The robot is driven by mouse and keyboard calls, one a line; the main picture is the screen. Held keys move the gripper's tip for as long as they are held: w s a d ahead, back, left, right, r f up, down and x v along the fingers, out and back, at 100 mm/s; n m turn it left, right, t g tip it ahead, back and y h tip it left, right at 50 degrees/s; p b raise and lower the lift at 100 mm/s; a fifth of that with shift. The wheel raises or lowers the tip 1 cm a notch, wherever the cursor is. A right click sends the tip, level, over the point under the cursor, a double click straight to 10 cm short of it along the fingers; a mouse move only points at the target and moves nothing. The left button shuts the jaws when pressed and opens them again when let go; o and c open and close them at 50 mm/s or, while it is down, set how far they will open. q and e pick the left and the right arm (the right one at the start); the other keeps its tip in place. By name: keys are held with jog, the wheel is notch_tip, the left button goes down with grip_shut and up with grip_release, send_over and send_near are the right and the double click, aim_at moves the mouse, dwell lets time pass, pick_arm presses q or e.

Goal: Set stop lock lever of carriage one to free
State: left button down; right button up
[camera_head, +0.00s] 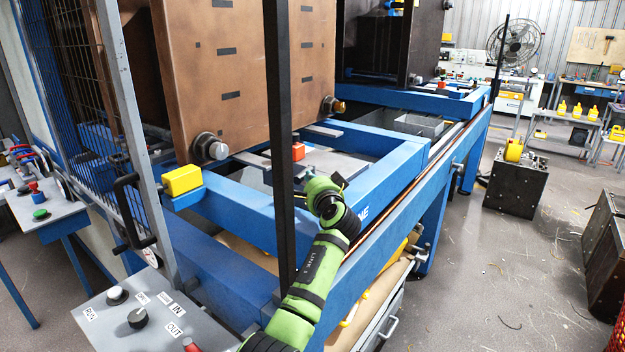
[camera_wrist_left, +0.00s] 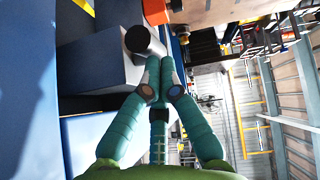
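My left arm (camera_head: 318,255) reaches up in the head view to the blue frame. Its hand is mostly hidden behind the wrist there. In the left wrist view my left gripper (camera_wrist_left: 160,62) has its two teal fingertips together, with nothing visible between them. A black cylindrical knob (camera_wrist_left: 138,39) on a grey block lies just beyond and left of the tips. An orange block (camera_wrist_left: 154,11) is farther off; an orange block (camera_head: 298,152) also shows inside the frame in the head view. I cannot tell which part is the stop lock lever. My right gripper is out of view.
A dark upright post (camera_head: 283,130) stands left of my arm. The blue frame (camera_head: 400,165) surrounds the work area, under a large brown mould plate (camera_head: 228,70). A yellow block (camera_head: 182,180) sits on its left corner. A control panel (camera_head: 150,315) is at lower left.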

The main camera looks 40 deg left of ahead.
pick_arm(q)
jog(key=shift+v, duration=3.8)
